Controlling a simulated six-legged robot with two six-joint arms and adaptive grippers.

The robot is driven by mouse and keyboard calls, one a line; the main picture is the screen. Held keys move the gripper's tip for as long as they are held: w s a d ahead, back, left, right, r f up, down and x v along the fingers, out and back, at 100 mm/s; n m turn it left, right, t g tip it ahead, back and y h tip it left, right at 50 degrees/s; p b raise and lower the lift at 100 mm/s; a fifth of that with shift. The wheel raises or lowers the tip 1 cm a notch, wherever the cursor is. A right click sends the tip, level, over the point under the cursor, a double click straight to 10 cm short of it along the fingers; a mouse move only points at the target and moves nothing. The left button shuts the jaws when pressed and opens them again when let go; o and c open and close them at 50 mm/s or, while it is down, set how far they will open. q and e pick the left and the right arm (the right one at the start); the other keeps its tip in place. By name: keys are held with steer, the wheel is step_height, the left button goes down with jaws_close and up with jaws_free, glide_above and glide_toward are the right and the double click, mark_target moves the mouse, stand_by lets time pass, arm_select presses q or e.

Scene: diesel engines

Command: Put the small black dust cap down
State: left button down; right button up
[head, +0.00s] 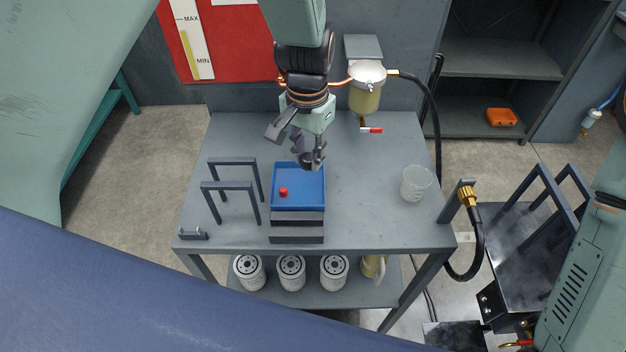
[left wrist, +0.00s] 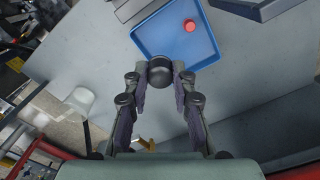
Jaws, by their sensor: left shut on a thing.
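The small black dust cap (head: 307,158) is held between the fingertips of my left gripper (head: 309,163), over the far right part of the blue tray (head: 313,198). In the left wrist view, the dust cap (left wrist: 160,69) is a dark round piece between the fingertips of my left gripper (left wrist: 160,78), overlapping the edge of the blue tray (left wrist: 172,40). I cannot tell whether the cap touches the tray. A small red cap (head: 283,192) lies in the tray; it also shows in the left wrist view (left wrist: 190,25). My right gripper is not in view.
The tray sits on a dark stepped block (head: 297,232) on the grey table (head: 370,215). Two upright frames (head: 232,187) stand left of it. A clear beaker (head: 415,184) stands right. A filter bowl (head: 366,95) hangs behind. The table between tray and beaker is clear.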

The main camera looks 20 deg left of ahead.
arm_select(q)
steer(key=shift+w+a+f, duration=0.1)
steer(key=shift+w+a, duration=0.05)
glide_above(307, 194)
step_height(307, 194, down, 5)
steer(key=shift+f, duration=0.2)
steer(key=shift+d+f, duration=0.25)
steer(key=shift+f, duration=0.25)
steer(key=f, duration=0.3)
steer(key=shift+a+f, duration=0.4)
steer(key=shift+d, duration=0.2)
steer(key=shift+d+b, duration=0.1)
steer(key=shift+b, duration=0.2)
steer(key=c, duration=1.5)
jaws_free()
steer(key=shift+f, duration=0.1)
steer(key=shift+c, duration=0.2)
steer(key=shift+o, duration=0.7)
steer(key=shift+a, duration=0.2)
